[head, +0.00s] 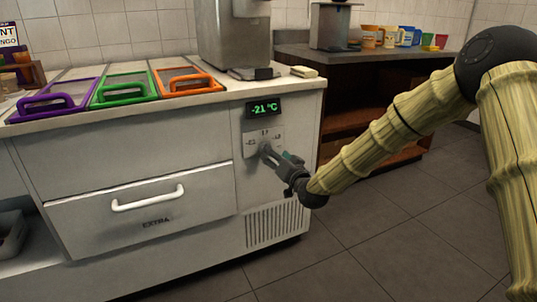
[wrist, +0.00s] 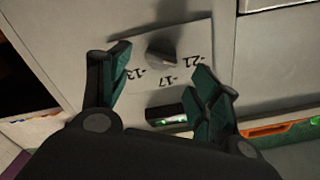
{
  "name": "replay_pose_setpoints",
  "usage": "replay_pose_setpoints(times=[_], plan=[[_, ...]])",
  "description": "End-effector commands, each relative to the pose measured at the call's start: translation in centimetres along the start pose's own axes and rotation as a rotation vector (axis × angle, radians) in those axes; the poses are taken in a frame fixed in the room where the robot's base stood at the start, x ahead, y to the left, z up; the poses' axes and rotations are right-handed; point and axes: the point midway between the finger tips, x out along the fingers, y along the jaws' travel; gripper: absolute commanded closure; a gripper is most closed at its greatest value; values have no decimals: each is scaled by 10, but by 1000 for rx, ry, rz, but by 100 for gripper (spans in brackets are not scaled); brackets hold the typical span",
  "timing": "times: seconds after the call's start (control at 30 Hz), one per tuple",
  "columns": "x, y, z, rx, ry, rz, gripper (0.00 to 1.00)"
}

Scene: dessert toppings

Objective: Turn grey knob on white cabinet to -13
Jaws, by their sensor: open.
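The grey knob (wrist: 160,53) sits on a pale dial plate (wrist: 185,40) on the white cabinet (head: 140,165). The wrist view shows the plate upside down, with the marks -13, -17 and -21. The green display (head: 264,107) above the plate reads -21 °C. My gripper (head: 272,154) is at the dial on the cabinet front. In the wrist view my gripper (wrist: 160,60) is open, with one green-padded finger on each side of the knob and a visible gap to it. The knob is mostly hidden behind the gripper in the head view.
Purple (head: 46,105), green (head: 122,93) and orange (head: 188,84) framed lids lie on the cabinet top. A drawer with a white handle (head: 147,200) is left of the dial, and a vent grille (head: 276,225) is below. The floor (head: 370,240) to the right is clear.

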Motion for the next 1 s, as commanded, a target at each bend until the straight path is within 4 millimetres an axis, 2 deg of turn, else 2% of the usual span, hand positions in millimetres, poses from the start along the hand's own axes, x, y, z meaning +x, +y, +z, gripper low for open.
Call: replay_pose_setpoints(times=[0.2,0.4,0.8,1.0], plan=[[34,1,3,-1,0,-1,38],[52,0,2,-1,-1,-1,38],[57,0,0,0,-1,0,38],[56,0,0,0,-1,0,74]])
